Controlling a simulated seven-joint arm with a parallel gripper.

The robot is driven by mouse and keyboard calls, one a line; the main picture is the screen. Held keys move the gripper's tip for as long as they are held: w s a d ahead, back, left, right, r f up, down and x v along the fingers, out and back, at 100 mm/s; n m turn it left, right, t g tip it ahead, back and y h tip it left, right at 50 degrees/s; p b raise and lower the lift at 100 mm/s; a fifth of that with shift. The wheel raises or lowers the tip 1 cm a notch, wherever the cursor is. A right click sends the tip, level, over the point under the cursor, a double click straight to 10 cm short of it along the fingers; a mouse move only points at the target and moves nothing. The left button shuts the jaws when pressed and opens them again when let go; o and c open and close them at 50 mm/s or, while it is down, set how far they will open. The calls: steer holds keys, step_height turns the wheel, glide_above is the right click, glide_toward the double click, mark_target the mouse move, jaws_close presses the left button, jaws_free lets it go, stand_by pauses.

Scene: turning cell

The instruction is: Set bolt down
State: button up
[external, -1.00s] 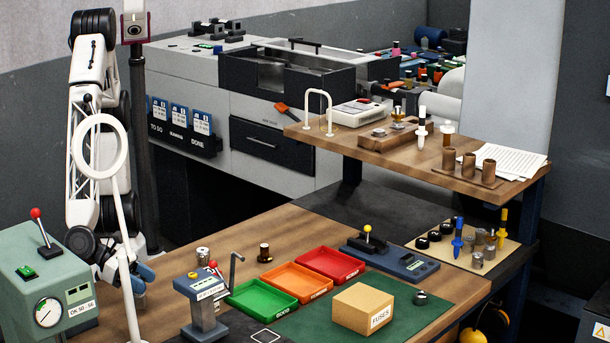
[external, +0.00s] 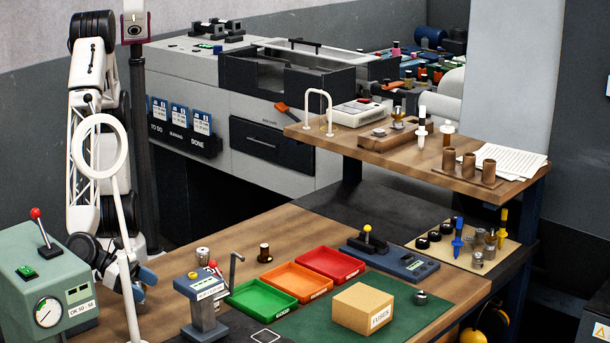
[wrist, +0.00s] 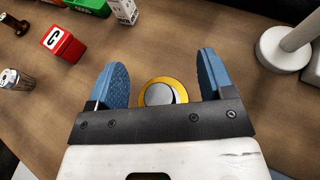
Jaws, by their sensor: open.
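In the wrist view, a round part with a grey top and a yellow ring around it (wrist: 159,94) sits between my blue fingers; it may be the bolt, seen end-on. My gripper (wrist: 162,74) is open, one finger on each side of it, with a visible gap to each. Its lower part is hidden by the gripper body, so I cannot tell if it stands on the table. In the external view my gripper (external: 141,284) is low over the bench's left end, behind the lamp stand, and the part cannot be made out.
The white ring lamp (external: 128,245) stands close by; its round base (wrist: 281,50) is right of my gripper in the wrist view. A green gauge box (external: 50,290) is at left. A silver cylinder (external: 203,256) and green tray (external: 262,297) lie further right. Bare wood surrounds the fingers.

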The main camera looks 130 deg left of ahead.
steer(key=shift+r, duration=0.1)
steer(key=shift+s+d+r, duration=0.3)
steer(key=shift+s+d, duration=0.05)
steer(key=shift+s, duration=0.15)
steer(key=v, duration=1)
steer(key=shift+s+r, duration=0.2)
steer(key=shift+s, duration=0.15)
steer(key=shift+d, duration=0.1)
stand_by(0.5)
steer(key=a+r+n+g+y, duration=0.15)
steer(key=a+n+g, duration=0.35)
steer(key=a, duration=0.5)
steer(key=a+r+n+g+h, duration=0.1)
steer(key=a+r+n+g, duration=0.15)
steer(key=a+n, duration=0.6)
steer(key=s+a+r+n+g+h, duration=0.1)
steer(key=s+a+r+n+h, duration=0.1)
steer(key=s+a+n, duration=0.4)
steer(key=s+a+r+n+h, duration=0.3)
steer(key=s+a+n+h, duration=0.2)
steer(key=s+n, duration=0.5)
steer(key=shift+a+g, duration=0.35)
steer(key=shift+a, duration=0.75)
